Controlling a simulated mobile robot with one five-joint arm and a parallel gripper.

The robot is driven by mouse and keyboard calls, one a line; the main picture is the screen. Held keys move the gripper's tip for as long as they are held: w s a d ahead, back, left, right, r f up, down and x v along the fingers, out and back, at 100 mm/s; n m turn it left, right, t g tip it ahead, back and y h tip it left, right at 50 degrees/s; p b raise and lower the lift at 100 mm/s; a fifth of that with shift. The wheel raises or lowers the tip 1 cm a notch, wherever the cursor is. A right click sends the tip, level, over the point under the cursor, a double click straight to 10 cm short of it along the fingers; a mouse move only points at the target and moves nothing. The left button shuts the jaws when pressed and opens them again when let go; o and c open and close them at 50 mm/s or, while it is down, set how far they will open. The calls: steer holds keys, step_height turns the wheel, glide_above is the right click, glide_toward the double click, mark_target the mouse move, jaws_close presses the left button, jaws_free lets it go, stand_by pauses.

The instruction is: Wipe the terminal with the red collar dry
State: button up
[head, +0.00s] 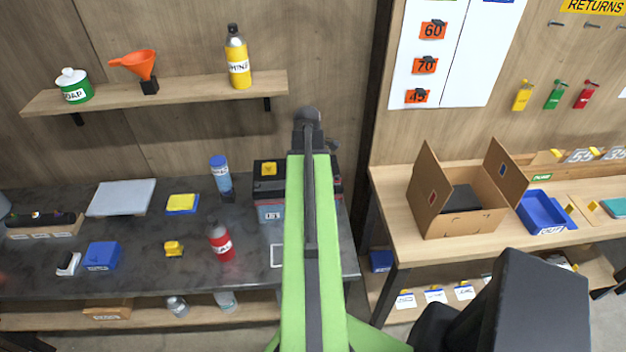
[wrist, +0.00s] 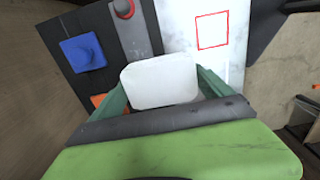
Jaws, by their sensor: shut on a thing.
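My gripper (wrist: 160,86) shows its two dark green fingers in the wrist view, closed on the sides of a white rounded pad (wrist: 160,80). In the head view my arm covers the gripper's fingers and the pad. A dark battery-like box (head: 267,188) with a yellow piece (head: 268,168) on top stands on the bench, partly hidden behind my arm. In the wrist view a red round piece (wrist: 123,8) sits on a grey strip beyond the pad, apart from it. I cannot tell whether it is the red collar. No terminal shows clearly.
The wrist view also shows a blue block (wrist: 82,52) and a white panel with a red square outline (wrist: 213,30). On the bench stand a blue bottle (head: 221,176) and a red bottle (head: 220,242). An open cardboard box (head: 465,222) stands on the right table.

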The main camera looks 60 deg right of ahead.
steer(key=shift+s+d, duration=0.4)
steer(key=shift+s, duration=0.25)
steer(key=shift+s+d, duration=0.4)
steer(key=shift+s, duration=0.2)
steer(key=shift+w+a, duration=0.45)
steer(key=shift+w, duration=0.2)
steer(key=shift+w+a, duration=0.4)
steer(key=shift+w, duration=0.25)
steer(key=shift+s, duration=0.1)
steer(key=shift+s+d, duration=0.85)
steer(key=shift+s, duration=0.3)
